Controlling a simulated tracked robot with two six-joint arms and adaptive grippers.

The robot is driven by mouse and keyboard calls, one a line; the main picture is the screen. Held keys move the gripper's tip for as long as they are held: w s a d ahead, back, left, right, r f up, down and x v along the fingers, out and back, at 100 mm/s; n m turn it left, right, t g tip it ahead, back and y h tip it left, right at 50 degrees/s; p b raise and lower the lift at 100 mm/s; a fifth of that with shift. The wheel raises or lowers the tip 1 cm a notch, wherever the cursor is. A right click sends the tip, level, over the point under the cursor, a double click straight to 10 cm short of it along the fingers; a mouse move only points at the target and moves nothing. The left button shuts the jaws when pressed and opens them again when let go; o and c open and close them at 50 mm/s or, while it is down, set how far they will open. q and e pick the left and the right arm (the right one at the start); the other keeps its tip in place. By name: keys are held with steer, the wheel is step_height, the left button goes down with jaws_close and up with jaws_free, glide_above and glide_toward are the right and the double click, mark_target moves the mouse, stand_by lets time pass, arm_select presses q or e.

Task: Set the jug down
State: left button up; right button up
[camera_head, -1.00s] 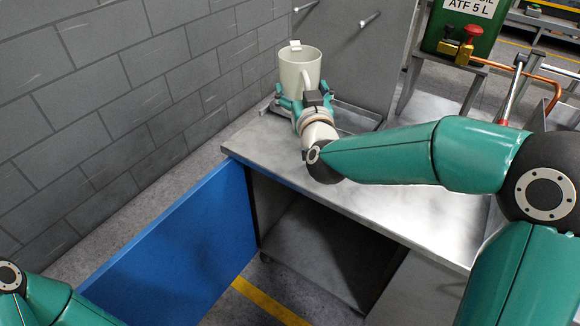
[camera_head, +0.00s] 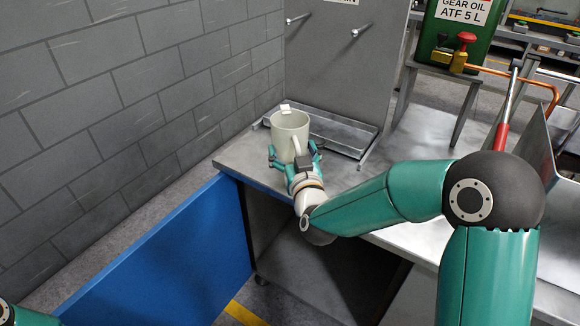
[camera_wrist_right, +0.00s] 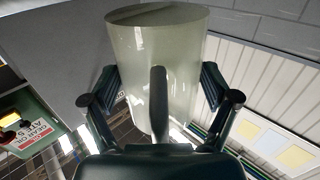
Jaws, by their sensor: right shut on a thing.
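The cream jug (camera_head: 290,132) is upright at the left end of the metal bench (camera_head: 240,158), in front of the shallow tray (camera_head: 338,128). My right gripper (camera_head: 294,160) is shut on the jug, with fingers on both sides of its body. In the right wrist view the jug (camera_wrist_right: 158,60) fills the middle, with its handle toward the palm and the fingers (camera_wrist_right: 150,95) on either side. Whether its base touches the bench is hidden by the gripper. My left gripper is out of view; only a bit of my left arm shows at the lower left.
A grey upright panel with two pegs (camera_head: 330,60) stands behind the tray. A green gear oil can (camera_head: 460,25) with a valve is at the upper right. A brick wall is at left.

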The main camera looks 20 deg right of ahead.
step_height(320, 180, down, 4)
steer(key=shift+f+b, duration=0.1)
steer(key=shift+b, duration=0.2)
steer(key=o, duration=1.1)
steer(key=shift+o, duration=0.2)
steer(key=shift+s, duration=0.1)
